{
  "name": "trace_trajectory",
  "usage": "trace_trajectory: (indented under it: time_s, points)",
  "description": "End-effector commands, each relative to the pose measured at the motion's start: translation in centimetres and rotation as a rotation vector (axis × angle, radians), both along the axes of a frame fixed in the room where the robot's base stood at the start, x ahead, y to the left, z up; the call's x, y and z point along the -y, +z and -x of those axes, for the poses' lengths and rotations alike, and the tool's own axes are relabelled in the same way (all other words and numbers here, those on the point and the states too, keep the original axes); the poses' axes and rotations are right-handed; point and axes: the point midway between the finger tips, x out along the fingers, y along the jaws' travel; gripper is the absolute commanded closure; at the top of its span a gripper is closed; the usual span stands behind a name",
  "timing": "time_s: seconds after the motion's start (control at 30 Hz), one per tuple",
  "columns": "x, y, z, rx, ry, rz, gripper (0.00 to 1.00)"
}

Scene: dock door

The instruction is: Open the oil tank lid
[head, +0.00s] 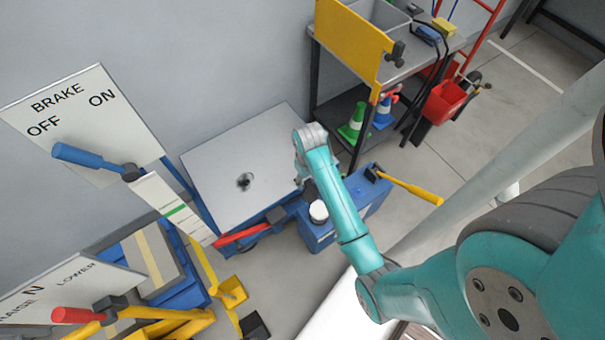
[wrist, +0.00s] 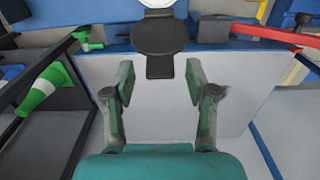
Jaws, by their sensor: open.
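The blue oil tank (head: 318,239) stands on the floor beside a pale panel. A white round part (head: 318,212) is on its top, and it also shows at the top edge of the wrist view (wrist: 158,3). A black round lid with a flat tab (wrist: 160,38) lies right beside the white part. In the head view my arm mostly hides the lid. My gripper (wrist: 159,80) is open, with one finger on each side of the tab's end. I cannot tell whether either finger touches it. In the head view its fingertips are hidden behind my wrist.
A yellow lever (head: 411,187) sticks out from the tank's right end. A red lever (head: 242,235) lies to its left, near the pale panel (head: 238,165). A cart with a yellow board (head: 352,42), cones and a red bucket (head: 443,101) stands behind.

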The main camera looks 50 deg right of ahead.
Motion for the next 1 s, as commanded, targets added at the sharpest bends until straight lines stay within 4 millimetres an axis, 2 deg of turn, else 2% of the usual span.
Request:
trace_trajectory:
  time_s: [0.13,0.43,0.6,0.67,1.0]
  points:
    - [-0.11,-0.86,0.58,0.0,0.0,0.0,0.44]
    - [-0.13,-1.01,0.65,0.001,0.0,0.0,0.44]
    - [-0.13,-1.0,0.65,0.0,0.0,0.0,0.86]
    - [-0.13,-1.0,0.65,0.0,0.0,0.0,1.0]
    - [-0.31,-0.99,1.19,0.037,-0.001,0.01,1.0]
